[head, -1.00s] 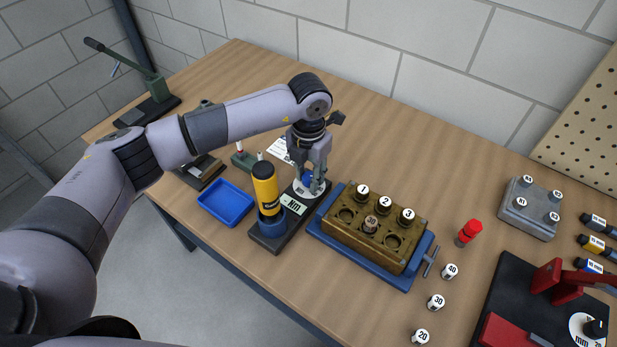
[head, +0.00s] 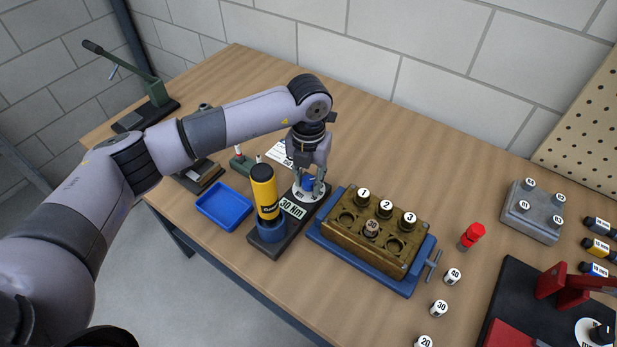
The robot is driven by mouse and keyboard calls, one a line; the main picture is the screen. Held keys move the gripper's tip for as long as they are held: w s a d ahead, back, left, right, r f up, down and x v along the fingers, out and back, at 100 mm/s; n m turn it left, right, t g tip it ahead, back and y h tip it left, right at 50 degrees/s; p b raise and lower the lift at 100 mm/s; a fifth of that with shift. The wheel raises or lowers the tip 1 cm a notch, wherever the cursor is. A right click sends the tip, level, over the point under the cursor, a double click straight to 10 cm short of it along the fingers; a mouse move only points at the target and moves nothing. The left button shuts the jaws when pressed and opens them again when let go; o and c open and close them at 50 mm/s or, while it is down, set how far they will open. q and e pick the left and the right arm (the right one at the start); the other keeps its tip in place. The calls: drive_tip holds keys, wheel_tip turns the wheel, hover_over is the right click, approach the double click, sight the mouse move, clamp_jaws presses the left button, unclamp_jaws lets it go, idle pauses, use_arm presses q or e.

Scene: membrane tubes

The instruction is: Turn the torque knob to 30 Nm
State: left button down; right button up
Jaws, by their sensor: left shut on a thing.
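The torque knob (head: 308,181) is a small blue knob on a white dial (head: 300,194) at the far end of a dark base (head: 268,244). A label reading "30 Nm" (head: 293,208) lies on this base beside the dial. A yellow and black driver (head: 264,190) stands upright in a blue holder at the near end of the base. My left gripper (head: 309,184) points down over the dial, its fingers shut on the knob and partly hiding it. The dial marks are too small to read. My right gripper is not in view.
A brass block (head: 346,231) with numbered pieces sits in a blue vise (head: 331,243) just right of the base. A blue tray (head: 225,223) lies to the left. A red-capped item (head: 472,236) and numbered white pieces stand to the right.

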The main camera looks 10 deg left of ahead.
sight(309, 181)
use_arm(q)
drive_tip(key=c, duration=1.2)
unclamp_jaws()
drive_tip(key=shift+c, duration=0.2)
drive_tip(key=shift+r, duration=0.1)
wheel_tip(309, 181, up, 12)
drive_tip(key=shift+f, duration=0.2)
